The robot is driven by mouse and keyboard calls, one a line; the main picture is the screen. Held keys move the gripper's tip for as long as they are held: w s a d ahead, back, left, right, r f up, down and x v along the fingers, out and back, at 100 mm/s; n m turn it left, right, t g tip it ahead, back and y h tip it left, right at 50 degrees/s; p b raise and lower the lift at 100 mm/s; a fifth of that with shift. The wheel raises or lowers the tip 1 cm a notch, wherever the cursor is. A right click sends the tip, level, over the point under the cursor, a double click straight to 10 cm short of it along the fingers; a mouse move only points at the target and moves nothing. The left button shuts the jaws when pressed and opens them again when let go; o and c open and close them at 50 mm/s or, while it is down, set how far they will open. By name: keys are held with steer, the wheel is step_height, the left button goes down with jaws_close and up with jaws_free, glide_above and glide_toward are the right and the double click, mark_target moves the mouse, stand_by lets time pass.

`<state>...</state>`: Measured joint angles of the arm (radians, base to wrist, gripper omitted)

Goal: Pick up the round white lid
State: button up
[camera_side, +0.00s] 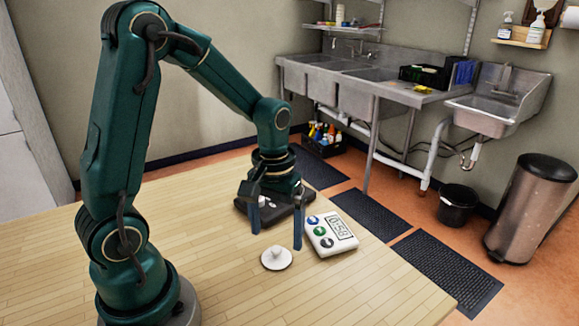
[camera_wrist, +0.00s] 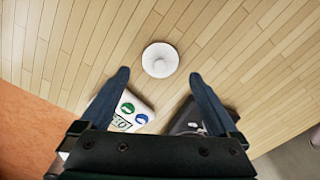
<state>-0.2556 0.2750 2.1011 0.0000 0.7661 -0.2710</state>
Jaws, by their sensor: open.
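The round white lid (camera_side: 276,258) lies flat on the wooden table, its small knob pointing up. In the wrist view the lid (camera_wrist: 160,60) is ahead of the fingertips, a little above the line between them in the picture. My gripper (camera_side: 277,240) is open and empty, its two blue fingers pointing down above the table, behind the lid in the side view. In the wrist view my gripper (camera_wrist: 158,76) has its fingers spread wide, with nothing between them. The lid is fully visible in both views.
A white timer (camera_side: 331,234) with coloured buttons lies close to the right finger in the side view. A black device (camera_side: 290,209), perhaps a scale, lies behind the fingers, partly hidden. The wooden table (camera_side: 210,280) is clear left and in front of the lid.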

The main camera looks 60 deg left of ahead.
mark_target(276, 248)
steer(key=shift+f, duration=2.4)
steer(key=c, duration=1.2)
